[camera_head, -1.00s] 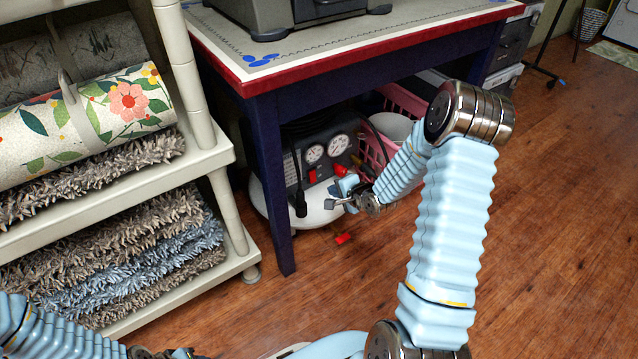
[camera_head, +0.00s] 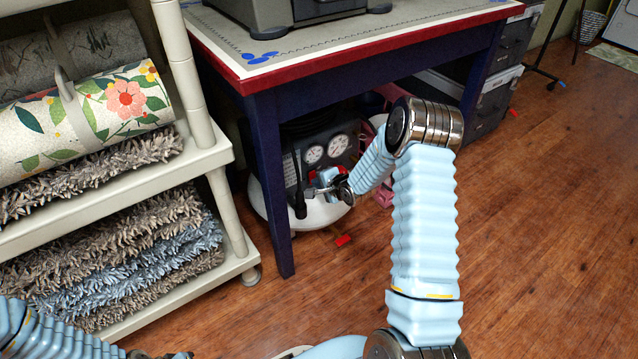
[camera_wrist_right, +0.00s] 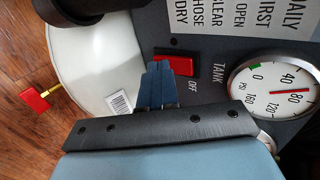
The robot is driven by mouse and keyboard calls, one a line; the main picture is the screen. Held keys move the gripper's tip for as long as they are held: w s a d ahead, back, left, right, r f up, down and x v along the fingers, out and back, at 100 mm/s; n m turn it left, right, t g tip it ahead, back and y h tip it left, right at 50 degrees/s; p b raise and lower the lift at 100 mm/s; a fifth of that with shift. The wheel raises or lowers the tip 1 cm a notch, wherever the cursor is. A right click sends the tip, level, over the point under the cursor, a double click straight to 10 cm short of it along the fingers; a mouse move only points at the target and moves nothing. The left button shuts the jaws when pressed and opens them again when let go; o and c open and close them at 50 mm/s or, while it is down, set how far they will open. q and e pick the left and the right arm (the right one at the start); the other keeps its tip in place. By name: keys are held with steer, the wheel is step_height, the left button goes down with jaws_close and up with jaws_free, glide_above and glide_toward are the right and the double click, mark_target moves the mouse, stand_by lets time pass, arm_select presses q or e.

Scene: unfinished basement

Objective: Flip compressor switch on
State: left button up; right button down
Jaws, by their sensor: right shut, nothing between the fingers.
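The compressor (camera_head: 315,217) is a white tank with a dark gauge panel, standing under the table. In the right wrist view its red switch (camera_wrist_right: 181,65) sits on the panel, with the word OFF beside it. My right gripper (camera_head: 308,192) is in front of the panel. In the right wrist view its dark blue fingers (camera_wrist_right: 160,82) are shut and empty, with the tips right beside the switch's left end; I cannot tell whether they touch it. My left gripper (camera_head: 170,355) is only partly in view at the bottom edge, and its fingers are not clear.
The table (camera_head: 262,83) stands over the compressor, its front leg (camera_head: 272,185) left of my right arm. A shelf (camera_head: 215,160) with rugs stands at left. A gauge (camera_wrist_right: 275,92) is right of the switch. A red valve handle (camera_head: 343,240) juts low from the tank. Floor at right is clear.

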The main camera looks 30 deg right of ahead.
steer(key=shift+w+f+b, duration=0.1)
steer(key=shift+f+b, duration=0.35)
steer(key=shift+b, duration=0.2)
steer(key=shift+r+p, duration=0.4)
steer(key=shift+r, duration=0.1)
steer(key=shift+r+t+p, duration=0.3)
steer(key=shift+r+p, duration=0.2)
steer(key=shift+r, duration=0.25)
steer(key=shift+f, duration=0.1)
